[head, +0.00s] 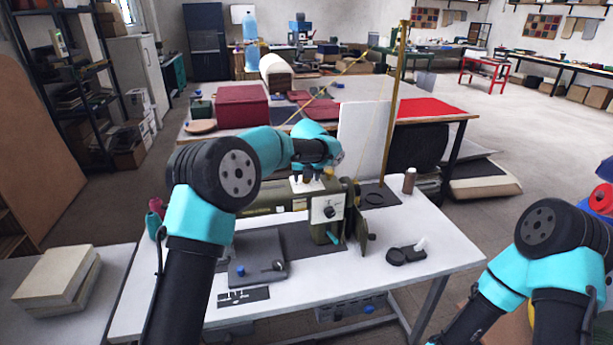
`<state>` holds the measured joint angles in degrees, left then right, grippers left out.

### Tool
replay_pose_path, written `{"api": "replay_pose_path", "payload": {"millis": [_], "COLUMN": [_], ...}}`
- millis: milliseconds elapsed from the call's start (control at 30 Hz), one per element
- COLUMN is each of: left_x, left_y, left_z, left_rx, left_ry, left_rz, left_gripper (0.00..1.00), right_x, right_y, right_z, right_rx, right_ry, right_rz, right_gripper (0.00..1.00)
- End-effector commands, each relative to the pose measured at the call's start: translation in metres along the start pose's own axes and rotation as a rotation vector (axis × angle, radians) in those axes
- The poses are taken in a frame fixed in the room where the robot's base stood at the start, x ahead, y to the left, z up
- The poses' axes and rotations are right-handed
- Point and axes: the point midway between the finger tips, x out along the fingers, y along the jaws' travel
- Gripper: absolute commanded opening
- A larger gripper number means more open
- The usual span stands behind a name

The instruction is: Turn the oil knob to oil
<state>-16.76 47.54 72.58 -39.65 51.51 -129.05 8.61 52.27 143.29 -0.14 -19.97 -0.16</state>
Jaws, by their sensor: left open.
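An olive-green machine (265,201) like a sewing machine stands on the white table. Its right end has a white plate with a black knob (328,212). Several small dark knobs stand on a white strip (306,185) on its top. I cannot tell which knob is the oil knob, and no markings can be read. My left gripper (330,172) is at the end of the arm that reaches over the machine, close above its right end near the top knobs. It is small and partly hidden; it is open, and I see nothing held. My right gripper is out of view; only its arm shows at lower right.
The white table (430,230) holds a black part (405,254), a brown spool (409,180) and a grey block (250,262). A tall brass post (394,100) rises behind the machine.

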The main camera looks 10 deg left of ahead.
Motion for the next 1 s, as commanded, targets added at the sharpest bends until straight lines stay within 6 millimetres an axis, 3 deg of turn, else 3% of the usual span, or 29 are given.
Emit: {"api": "replay_pose_path", "payload": {"millis": [167, 667, 1000], "left_x": [-0.0001, -0.0002, -0.0002], "left_y": [0.0000, 0.0001, -0.0003], "left_z": [0.0000, -0.0001, -0.0001], "left_rx": [0.000, 0.000, -0.027], "left_ry": [0.000, 0.000, 0.000], "left_rz": [0.000, 0.000, 0.011], "left_gripper": [0.59, 0.12, 0.10], "right_x": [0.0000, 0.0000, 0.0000], "right_y": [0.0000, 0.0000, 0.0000], "right_z": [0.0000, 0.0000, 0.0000], "right_rx": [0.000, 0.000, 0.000], "right_ry": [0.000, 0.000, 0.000], "right_rz": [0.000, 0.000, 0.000], "right_gripper": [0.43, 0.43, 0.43]}}
